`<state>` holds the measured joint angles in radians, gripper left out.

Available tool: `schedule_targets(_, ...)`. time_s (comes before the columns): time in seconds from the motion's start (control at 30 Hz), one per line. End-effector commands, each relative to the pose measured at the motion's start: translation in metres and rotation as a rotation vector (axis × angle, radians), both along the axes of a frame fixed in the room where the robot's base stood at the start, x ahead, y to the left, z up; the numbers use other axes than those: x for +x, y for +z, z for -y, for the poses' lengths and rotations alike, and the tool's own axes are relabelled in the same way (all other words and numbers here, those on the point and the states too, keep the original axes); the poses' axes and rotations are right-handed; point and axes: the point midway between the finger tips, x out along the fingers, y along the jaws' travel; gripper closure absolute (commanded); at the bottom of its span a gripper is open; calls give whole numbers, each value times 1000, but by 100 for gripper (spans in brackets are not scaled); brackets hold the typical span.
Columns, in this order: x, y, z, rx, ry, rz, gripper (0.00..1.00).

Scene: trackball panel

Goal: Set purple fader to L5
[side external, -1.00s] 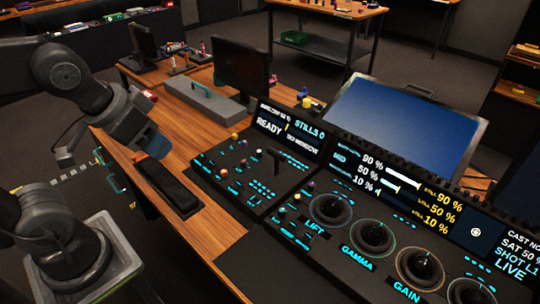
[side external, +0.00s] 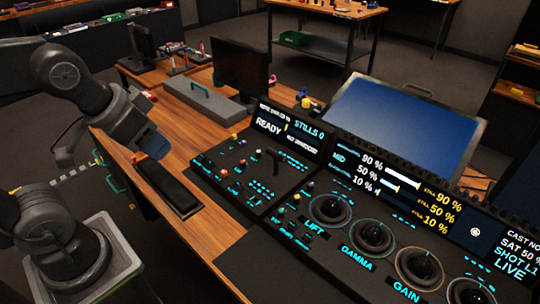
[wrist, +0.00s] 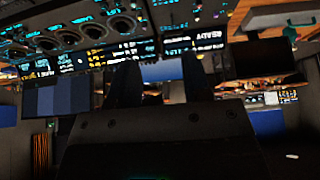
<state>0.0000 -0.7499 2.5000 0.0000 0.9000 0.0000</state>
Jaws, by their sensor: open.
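The control panel (side external: 222,178) lies dark on the wooden desk, with small coloured caps and lit cyan labels. My gripper (side external: 155,144) hangs left of the panel, above the dark padded rest, apart from the caps. In the wrist view my gripper's two dark fingers (wrist: 160,83) stand apart with nothing seen between them; no purple cap can be made out there.
Large trackballs, including Lift (side external: 330,208) and Gamma (side external: 371,236), fill the panel's right side. Lit readouts (side external: 290,130) and a big blue screen (side external: 405,125) stand behind. A grey case (side external: 209,101) and a monitor (side external: 240,68) are on the desk. The air above the panel is clear.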

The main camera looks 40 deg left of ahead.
Motion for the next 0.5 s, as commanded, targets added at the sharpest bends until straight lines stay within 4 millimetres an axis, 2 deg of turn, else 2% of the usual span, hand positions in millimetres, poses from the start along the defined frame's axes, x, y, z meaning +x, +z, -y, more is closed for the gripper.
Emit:
schedule_targets(0.33,4,2,-1,2,1,-4,55)
schedule_targets(0.43,18,10,-4,7,5,-24,55)
schedule_targets(0.5,36,18,-8,12,7,-49,55)
